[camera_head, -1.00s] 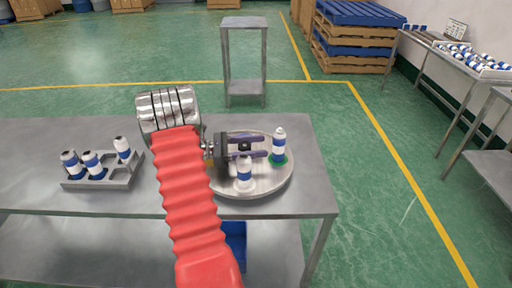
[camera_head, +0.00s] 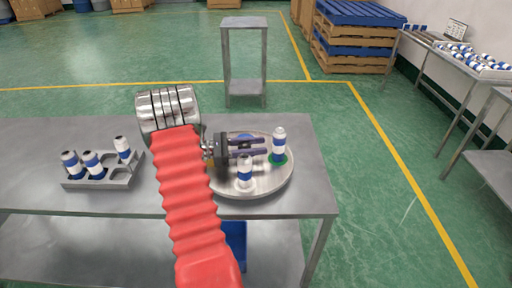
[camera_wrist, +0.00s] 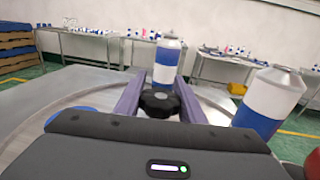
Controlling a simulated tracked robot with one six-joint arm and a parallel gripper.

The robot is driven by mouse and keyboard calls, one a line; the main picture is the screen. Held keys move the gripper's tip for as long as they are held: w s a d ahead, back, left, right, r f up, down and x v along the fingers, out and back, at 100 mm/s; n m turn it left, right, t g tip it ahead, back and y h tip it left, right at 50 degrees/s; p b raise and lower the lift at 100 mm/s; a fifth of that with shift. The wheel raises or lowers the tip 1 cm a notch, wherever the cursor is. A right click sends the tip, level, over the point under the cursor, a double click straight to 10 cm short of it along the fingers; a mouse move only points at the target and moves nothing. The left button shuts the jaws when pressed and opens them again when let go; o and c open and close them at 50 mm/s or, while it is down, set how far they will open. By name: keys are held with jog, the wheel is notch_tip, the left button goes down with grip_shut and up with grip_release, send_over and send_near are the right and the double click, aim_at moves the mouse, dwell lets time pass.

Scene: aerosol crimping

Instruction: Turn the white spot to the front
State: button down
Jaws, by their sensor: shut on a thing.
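A round grey turntable (camera_head: 268,184) lies on the steel table. My gripper (camera_head: 262,147) reaches over its middle from the left, fingers level. In the wrist view its purple fingers (camera_wrist: 157,92) are shut on a black knob (camera_wrist: 160,103) at the centre. A white-and-blue can (camera_head: 279,146) stands upright on a green spot (camera_head: 286,160) at the right side. Another such can (camera_head: 245,172) stands at the front. I cannot make out the white spot.
A grey tray (camera_head: 103,183) with several white-and-blue cans stands at the left of the table (camera_head: 40,135). A small steel stand (camera_head: 245,24) is behind, and pallets (camera_head: 355,40) are at the back right. The front can stands close to my fingers.

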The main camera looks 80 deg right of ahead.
jog(key=shift+d+n+t+h, duration=0.15)
jog(key=shift+n+t+h, duration=0.2)
jog(key=shift+h, duration=0.25)
jog(key=c, duration=1.2)
grip_release()
jog(key=shift+w, duration=0.15)
jog(key=v, duration=1.3)
jog(key=shift+w+f, duration=0.1)
jog(key=shift+w, duration=0.25)
jog(key=shift+a, duration=0.2)
